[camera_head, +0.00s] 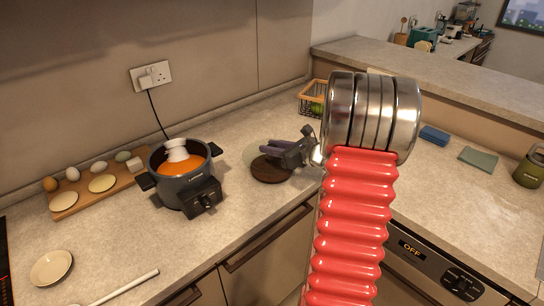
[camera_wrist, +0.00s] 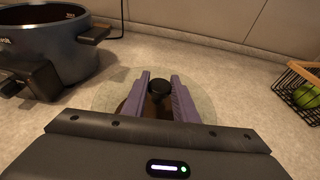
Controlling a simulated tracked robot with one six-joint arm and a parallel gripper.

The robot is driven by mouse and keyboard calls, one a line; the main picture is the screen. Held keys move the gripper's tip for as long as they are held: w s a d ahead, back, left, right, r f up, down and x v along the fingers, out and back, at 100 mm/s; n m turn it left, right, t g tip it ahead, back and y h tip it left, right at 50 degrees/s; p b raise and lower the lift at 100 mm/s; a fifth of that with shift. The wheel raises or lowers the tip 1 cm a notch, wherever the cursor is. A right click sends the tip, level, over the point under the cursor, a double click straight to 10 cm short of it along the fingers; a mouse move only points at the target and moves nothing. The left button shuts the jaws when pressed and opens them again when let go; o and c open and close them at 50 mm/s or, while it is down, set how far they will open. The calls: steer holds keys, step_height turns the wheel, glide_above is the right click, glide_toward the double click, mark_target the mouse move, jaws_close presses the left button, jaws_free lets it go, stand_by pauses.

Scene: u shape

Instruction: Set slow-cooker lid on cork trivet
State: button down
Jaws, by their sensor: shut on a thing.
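The slow-cooker lid (camera_head: 254,153) is a clear glass disc with a dark round knob (camera_wrist: 158,88). My gripper (camera_head: 270,147) is shut on the knob; its purple fingers (camera_wrist: 160,80) stand on either side of it in the wrist view. The cork trivet (camera_head: 271,172) is a dark brown disc on the counter, right under and slightly nearer than the lid in the head view. The lid overlaps the trivet, not fully centred on it in that view. I cannot tell whether lid and trivet touch. The open slow cooker (camera_head: 183,178) stands left with orange contents.
A wooden board (camera_head: 98,190) with eggs lies at the left. A wire basket (camera_head: 313,97) with green fruit stands behind at the right. A bowl (camera_head: 51,267) and a white stick (camera_head: 125,287) lie near the front. The counter around the trivet is clear.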

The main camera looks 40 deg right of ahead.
steer(key=shift+f, duration=0.1)
steer(key=shift+f, duration=1.75)
steer(key=c, duration=1.4)
jaws_free()
steer(key=v, duration=1.2)
steer(key=shift+a, duration=0.15)
